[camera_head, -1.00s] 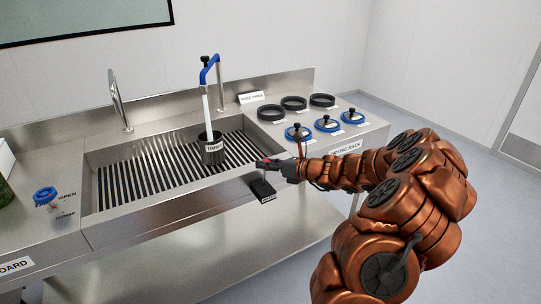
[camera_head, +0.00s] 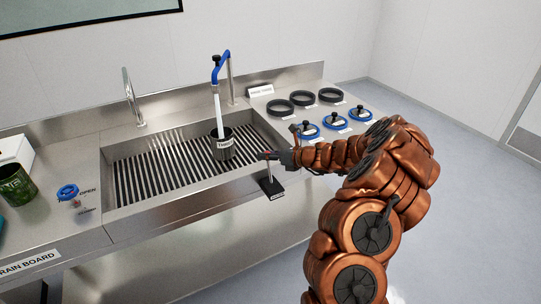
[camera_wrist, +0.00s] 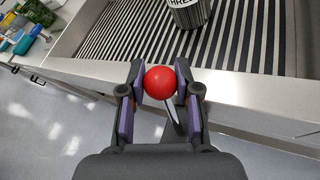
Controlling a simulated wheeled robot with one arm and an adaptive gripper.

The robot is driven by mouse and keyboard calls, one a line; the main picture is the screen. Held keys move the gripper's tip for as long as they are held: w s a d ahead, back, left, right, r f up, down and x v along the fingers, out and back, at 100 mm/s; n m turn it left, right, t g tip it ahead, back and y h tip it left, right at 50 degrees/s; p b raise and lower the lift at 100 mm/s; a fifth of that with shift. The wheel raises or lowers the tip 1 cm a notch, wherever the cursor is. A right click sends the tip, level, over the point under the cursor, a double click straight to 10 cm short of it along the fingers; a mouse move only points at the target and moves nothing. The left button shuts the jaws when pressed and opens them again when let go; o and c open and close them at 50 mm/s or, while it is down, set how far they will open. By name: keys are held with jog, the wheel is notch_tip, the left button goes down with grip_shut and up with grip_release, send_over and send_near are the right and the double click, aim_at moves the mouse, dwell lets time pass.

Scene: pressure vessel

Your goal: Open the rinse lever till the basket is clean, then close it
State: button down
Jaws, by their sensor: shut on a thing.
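My gripper (camera_wrist: 159,85) is shut on the red ball knob (camera_wrist: 159,82) of the rinse lever. The lever's dark stem (camera_wrist: 172,115) slants down from the knob in the wrist view. The lever's black base (camera_head: 271,186) stands on the sink's front rim. A dark basket (camera_head: 223,149) with a white label, which seems to read THREE, stands upright on the slatted sink grate. A whitish stream (camera_head: 218,113) falls from the blue rinse spout (camera_head: 219,68) into it. The basket's lower part (camera_wrist: 188,12) shows in the wrist view. Its inside is hidden, so I cannot tell how clean it is.
A plain steel tap (camera_head: 131,96) stands behind the sink at the left. Several black rings and blue-rimmed parts (camera_head: 334,122) lie right of the sink. A blue handwheel (camera_head: 67,191) and a green container (camera_head: 15,185) are at the left. Grate around the basket is clear.

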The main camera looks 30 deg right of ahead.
jog(key=shift+w+f, duration=0.2)
jog(key=shift+w, duration=0.6)
jog(key=c, duration=0.8)
grip_release()
jog(key=shift+f, duration=0.1)
jog(key=v, duration=1.2)
jog(key=shift+d, duration=0.1)
